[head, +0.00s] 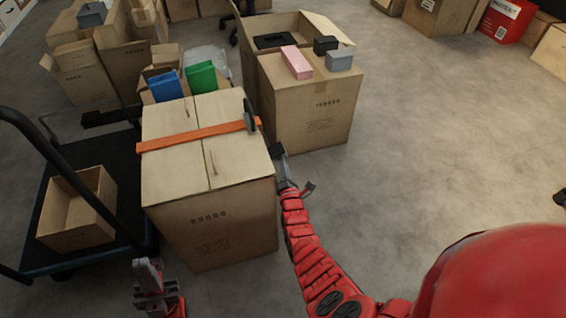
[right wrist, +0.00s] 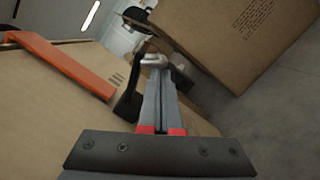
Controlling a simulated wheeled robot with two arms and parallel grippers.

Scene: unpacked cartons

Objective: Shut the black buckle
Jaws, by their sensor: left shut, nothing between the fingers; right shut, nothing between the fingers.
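The black buckle (head: 249,117) is at the right end of an orange strap (head: 190,138) that runs across the top of a closed carton (head: 180,178). It looks like an upright dark lever; its exact angle is hard to judge. In the right wrist view the buckle (right wrist: 128,97) is a dark bar just left of my fingers, past the end of the strap (right wrist: 62,66). My right gripper (head: 277,150) is shut and empty beside the carton's right edge; its fingertips (right wrist: 154,61) show together in the wrist view. My left gripper (head: 148,268) is shut and empty, low before the carton's front.
A black cart (head: 30,232) with an open small box (head: 85,226) stands at left. Blue (head: 166,87) and green (head: 202,77) boxes are behind the strapped carton.

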